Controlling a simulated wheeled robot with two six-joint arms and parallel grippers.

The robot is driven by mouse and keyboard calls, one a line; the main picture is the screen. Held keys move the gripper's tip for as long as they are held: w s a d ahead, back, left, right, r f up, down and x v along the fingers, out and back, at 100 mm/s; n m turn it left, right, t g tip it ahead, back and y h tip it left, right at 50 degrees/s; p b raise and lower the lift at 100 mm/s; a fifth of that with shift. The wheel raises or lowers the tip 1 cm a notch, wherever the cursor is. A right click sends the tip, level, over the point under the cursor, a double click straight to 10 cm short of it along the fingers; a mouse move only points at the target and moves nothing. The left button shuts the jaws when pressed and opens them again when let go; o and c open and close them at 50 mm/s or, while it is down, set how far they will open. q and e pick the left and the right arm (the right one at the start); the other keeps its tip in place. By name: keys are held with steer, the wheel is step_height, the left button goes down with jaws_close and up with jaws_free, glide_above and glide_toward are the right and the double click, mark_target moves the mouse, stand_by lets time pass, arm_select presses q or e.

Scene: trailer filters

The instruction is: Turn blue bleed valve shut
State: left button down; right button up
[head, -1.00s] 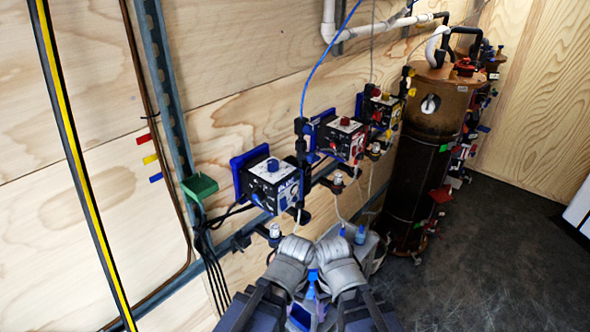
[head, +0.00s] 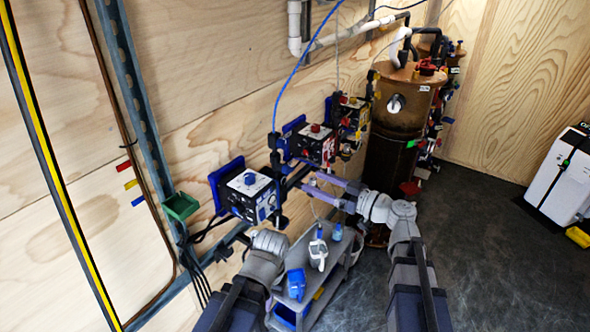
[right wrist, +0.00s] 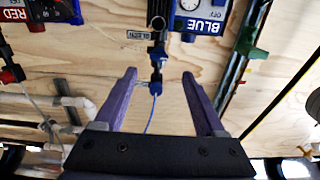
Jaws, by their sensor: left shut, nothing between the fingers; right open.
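In the upside-down right wrist view, a black upright fitting carries a small label that seems to read BLEED. A blue valve piece (right wrist: 156,88) is at its end, with a blue hose attached. This fitting shows in the head view (head: 274,142) beside the blue box (head: 250,188). My right gripper (head: 318,186) reaches left toward it. Its purple fingers (right wrist: 160,103) are open, and the blue piece appears between them in the wrist view; contact cannot be judged. My left gripper (head: 268,245) is low, in front of the blue box; its fingers are hidden.
A red box (head: 318,146) and a yellow box (head: 353,116) are farther along the wall. A brown tank (head: 397,150) stands behind my right arm. A grey cart (head: 335,282) with bottles is between the arms.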

mark_target(292, 171)
steer(key=shift+x, duration=3.95)
steer(key=shift+d+r, duration=0.1)
jaws_close()
